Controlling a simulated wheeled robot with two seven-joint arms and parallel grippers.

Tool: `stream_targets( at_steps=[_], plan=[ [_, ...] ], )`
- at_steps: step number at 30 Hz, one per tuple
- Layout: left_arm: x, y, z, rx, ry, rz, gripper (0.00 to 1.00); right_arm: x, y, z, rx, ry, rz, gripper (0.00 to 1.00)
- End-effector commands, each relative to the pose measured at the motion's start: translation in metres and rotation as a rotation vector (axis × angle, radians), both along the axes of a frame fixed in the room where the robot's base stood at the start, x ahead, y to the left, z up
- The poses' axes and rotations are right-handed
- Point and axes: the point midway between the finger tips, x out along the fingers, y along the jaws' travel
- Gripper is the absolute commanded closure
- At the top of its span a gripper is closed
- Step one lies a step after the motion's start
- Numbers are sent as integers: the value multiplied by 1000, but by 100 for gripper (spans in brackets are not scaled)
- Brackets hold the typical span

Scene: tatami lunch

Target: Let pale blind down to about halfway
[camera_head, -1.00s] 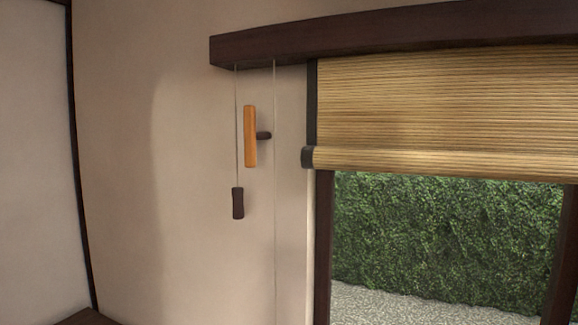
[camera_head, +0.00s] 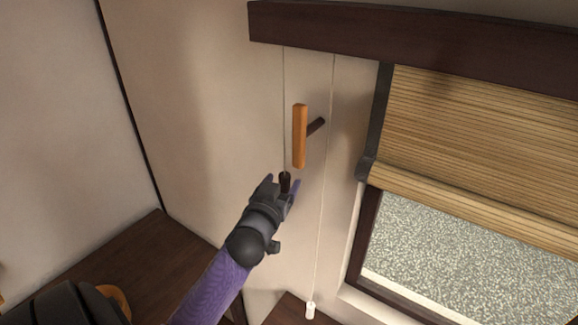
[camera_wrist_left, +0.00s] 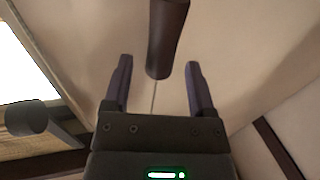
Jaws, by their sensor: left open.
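The tan slatted blind (camera_head: 480,140) hangs from a dark wooden valance (camera_head: 420,37) and covers the upper part of the window; gravel shows below its rolled lower edge. My right gripper is not in view.
An orange wooden bar (camera_head: 299,137) on a dark peg (camera_head: 316,127) is just above my left gripper. A second cord, right of it, ends in a white tassel (camera_head: 310,310). A dark wooden surface (camera_head: 130,265) lies low at the left.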

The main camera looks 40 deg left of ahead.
Motion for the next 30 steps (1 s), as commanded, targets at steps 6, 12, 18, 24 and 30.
stream_targets(
  at_steps=[6, 12, 18, 24, 30],
  plan=[
    [31, 12, 0, 1, 1, 0, 28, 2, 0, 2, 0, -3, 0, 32],
    [38, 14, -1, 0, 2, -1, 28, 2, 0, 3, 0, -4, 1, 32],
    [38, 14, -1, 0, 2, -1, 38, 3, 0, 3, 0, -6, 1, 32],
    [38, 14, -1, 0, 2, -1, 81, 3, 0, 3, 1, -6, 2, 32],
    [38, 14, -1, -1, 2, -1, 100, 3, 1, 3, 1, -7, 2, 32]
  ],
)
